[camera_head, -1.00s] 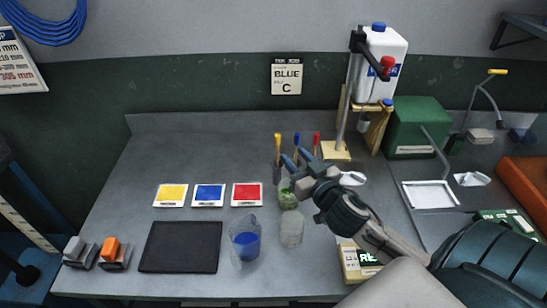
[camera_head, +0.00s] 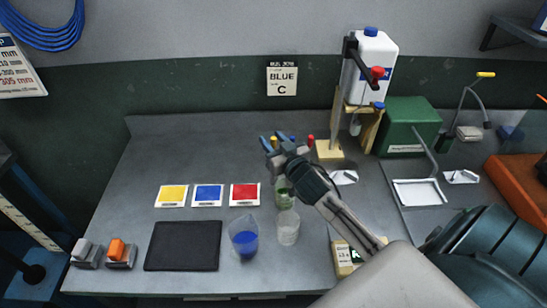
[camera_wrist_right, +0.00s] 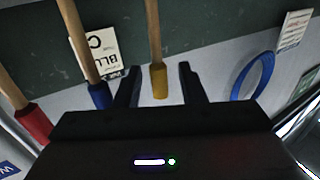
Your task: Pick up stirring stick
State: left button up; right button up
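Three wooden sticks with coloured ends stand in a row at the back of the bench. The yellow-ended stick (camera_wrist_right: 158,80) shows between the two fingers of my right gripper (camera_wrist_right: 158,82) in the wrist view, with a gap on both sides. The blue-ended stick (camera_wrist_right: 100,95) and the red-ended stick (camera_wrist_right: 33,122) are to its left there. In the head view my right gripper (camera_head: 272,142) is open and covers most of the sticks; the yellow (camera_head: 274,139) and red (camera_head: 310,140) ends show. Their lower parts are hidden. My left gripper is not in view.
A cup of blue liquid (camera_head: 244,241), a clear cup (camera_head: 288,229) and a green-tinted container (camera_head: 283,194) stand below my gripper. Yellow, blue and red cards (camera_head: 245,195) and a black mat (camera_head: 183,246) lie left. The back left bench is clear.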

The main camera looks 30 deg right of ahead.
grip_shut()
